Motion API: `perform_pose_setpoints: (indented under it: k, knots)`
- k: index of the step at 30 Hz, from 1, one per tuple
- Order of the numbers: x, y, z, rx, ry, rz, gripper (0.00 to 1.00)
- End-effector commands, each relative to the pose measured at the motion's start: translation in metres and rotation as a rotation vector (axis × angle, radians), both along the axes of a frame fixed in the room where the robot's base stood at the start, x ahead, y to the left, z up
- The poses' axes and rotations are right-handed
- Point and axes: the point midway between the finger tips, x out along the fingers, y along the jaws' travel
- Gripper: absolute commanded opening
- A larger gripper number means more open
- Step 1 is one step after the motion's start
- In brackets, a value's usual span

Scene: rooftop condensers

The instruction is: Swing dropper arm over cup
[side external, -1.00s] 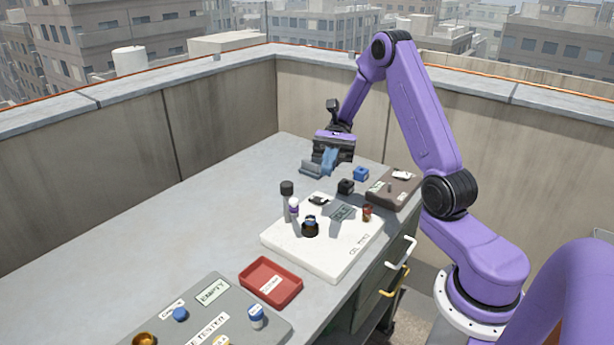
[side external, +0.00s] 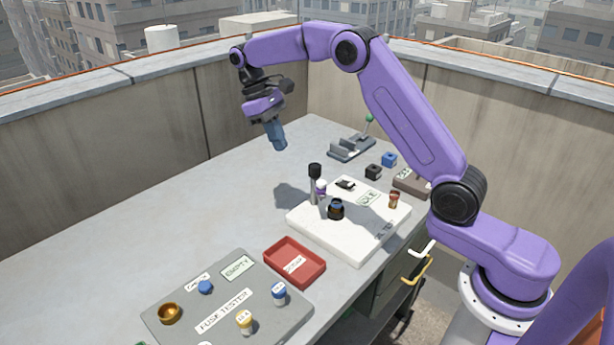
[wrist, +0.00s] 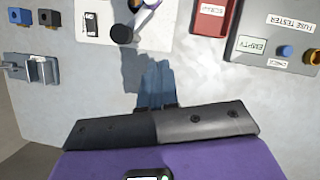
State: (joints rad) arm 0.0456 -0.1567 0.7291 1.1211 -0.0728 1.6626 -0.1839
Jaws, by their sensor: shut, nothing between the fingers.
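A white board (side external: 348,238) carries a grey post with a black knob (side external: 315,171). A small white-and-purple piece (side external: 321,188) is beside the post; I cannot clearly make out the dropper arm's shape. A dark round cup (side external: 336,209) with a blue top or inside stands just right of them. In the wrist view the black knob (wrist: 122,34) shows at the top on the board (wrist: 158,32). My gripper (side external: 279,147) is shut and empty, its blue fingers pointing down, high above the table behind and left of the post. Its fingers also show in the wrist view (wrist: 156,75).
A red tray (side external: 270,259) and a grey fuse tester panel (side external: 172,306) with knobs lie in front. A grey fixture with a green-knobbed lever (side external: 352,148), black block (side external: 373,171) and blue block (side external: 389,159) stand behind. The table's left side is clear.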

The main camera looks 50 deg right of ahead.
Motion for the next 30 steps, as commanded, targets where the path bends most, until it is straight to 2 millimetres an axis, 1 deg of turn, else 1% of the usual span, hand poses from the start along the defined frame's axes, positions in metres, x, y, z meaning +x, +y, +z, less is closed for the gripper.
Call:
perform_pose_setpoints:
  k: [8,18,24,30]
  knots:
    - [-0.014,-0.005,-0.034,0.001,0.005,-0.002,0.00]
    - [-0.037,-0.012,-0.087,0.001,0.006,-0.004,0.00]
    - [-0.056,-0.018,-0.085,0.002,0.003,-0.005,0.00]
    - [-0.069,-0.021,-0.085,0.002,0.004,-0.004,0.00]
